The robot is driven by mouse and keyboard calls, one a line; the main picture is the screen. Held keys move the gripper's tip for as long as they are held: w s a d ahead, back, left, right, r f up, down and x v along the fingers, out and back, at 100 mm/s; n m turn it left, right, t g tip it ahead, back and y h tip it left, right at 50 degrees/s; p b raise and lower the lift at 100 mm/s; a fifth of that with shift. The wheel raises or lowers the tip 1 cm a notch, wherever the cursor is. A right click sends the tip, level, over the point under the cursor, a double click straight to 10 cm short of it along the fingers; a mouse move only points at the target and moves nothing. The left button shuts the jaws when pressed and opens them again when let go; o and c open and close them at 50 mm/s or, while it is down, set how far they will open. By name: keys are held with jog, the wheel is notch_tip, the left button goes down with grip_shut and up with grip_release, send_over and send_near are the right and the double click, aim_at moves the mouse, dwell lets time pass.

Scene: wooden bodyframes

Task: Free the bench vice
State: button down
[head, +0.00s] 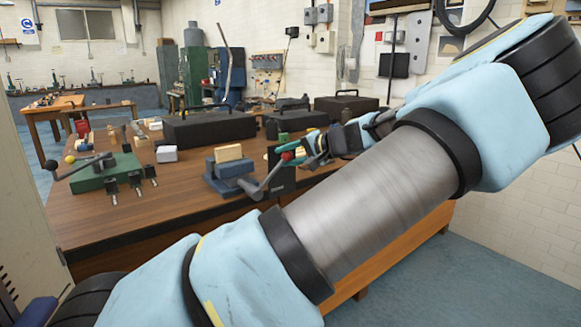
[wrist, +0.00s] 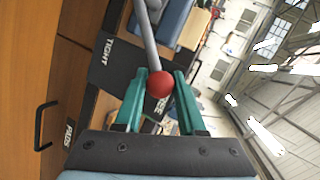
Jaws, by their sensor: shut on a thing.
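The blue-grey bench vice (head: 228,178) stands near the table's front edge, with a pale wooden block (head: 229,153) upright between its jaws. Its grey lever (head: 262,188) slants up to the right and ends in a red ball (head: 287,156). My gripper (head: 296,154) is at that ball. In the wrist view the red ball (wrist: 160,84) sits between my green fingertips (wrist: 165,80), shut on it, and the lever (wrist: 146,35) runs up out of the picture. A black plate marked TIGHT (wrist: 115,62) is beside the lever. The screw is hidden.
Black cases (head: 208,128) line the back. A drawer handle (wrist: 43,126) is on the table front. My arm covers the table's right part.

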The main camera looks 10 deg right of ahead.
jog(key=shift+s+a+r+n+h+b, duration=0.35)
jog(key=shift+a+r+n+h, duration=0.3)
jog(key=shift+a+r, duration=0.25)
jog(key=c, duration=0.5)
grip_release()
jog(key=shift+s+d, duration=0.15)
jog(key=b+v, duration=0.1)
jog(key=v, duration=0.9)
jog(key=shift+s, duration=0.3)
jog(key=shift+s+d, duration=0.1)
jog(key=shift+d, duration=0.1)
